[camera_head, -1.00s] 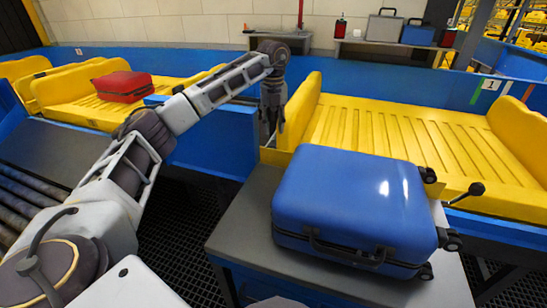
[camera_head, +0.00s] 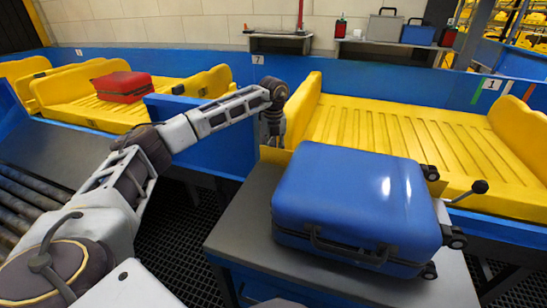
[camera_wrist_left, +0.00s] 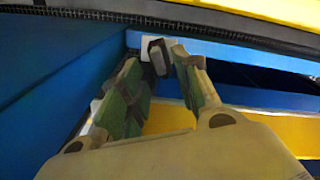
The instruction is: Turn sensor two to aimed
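My left gripper (camera_head: 273,137) points down in the head view, between the near table and the yellow tray, its tips hidden low. In the left wrist view the left gripper (camera_wrist_left: 155,62) has its green-padded fingers apart. A small dark grey block (camera_wrist_left: 157,57) on a pale plate (camera_wrist_left: 148,41) shows between the fingertips, against a blue surface. It may be a sensor, but no label is readable, and I cannot tell whether the fingers touch it. My right gripper is not in view.
A blue suitcase (camera_head: 345,205) lies on the grey table (camera_head: 245,232) beside my left arm. A black-knobbed lever (camera_head: 478,187) stands right of it. Yellow trays (camera_head: 415,138) line the conveyor; a red case (camera_head: 122,87) lies on the left one.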

